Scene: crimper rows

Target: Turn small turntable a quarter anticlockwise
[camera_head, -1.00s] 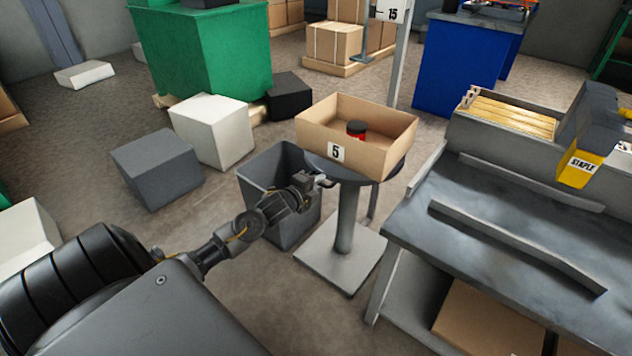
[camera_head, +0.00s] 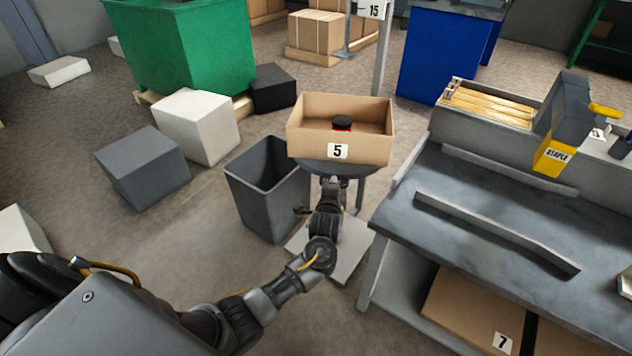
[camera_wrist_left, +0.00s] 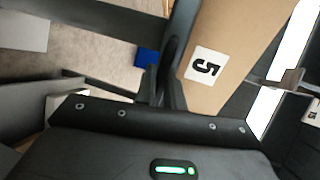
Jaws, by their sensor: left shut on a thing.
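The small turntable (camera_head: 360,169) is a dark round plate on a grey pedestal. An open cardboard box (camera_head: 372,150) labelled 5 sits on it, its labelled side facing me. A jar with a black lid (camera_head: 342,123) and a red body stands inside the box. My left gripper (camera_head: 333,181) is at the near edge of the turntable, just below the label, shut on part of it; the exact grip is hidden. In the left wrist view the box (camera_wrist_left: 238,40) with its label is close beside the fingers. My right gripper is not in view.
A grey open bin (camera_head: 265,190) stands just left of the pedestal. A grey workbench (camera_head: 470,215) with a yellow stapler unit (camera_head: 553,157) is close on the right. White (camera_head: 197,125) and dark grey (camera_head: 143,168) boxes lie on the floor at left.

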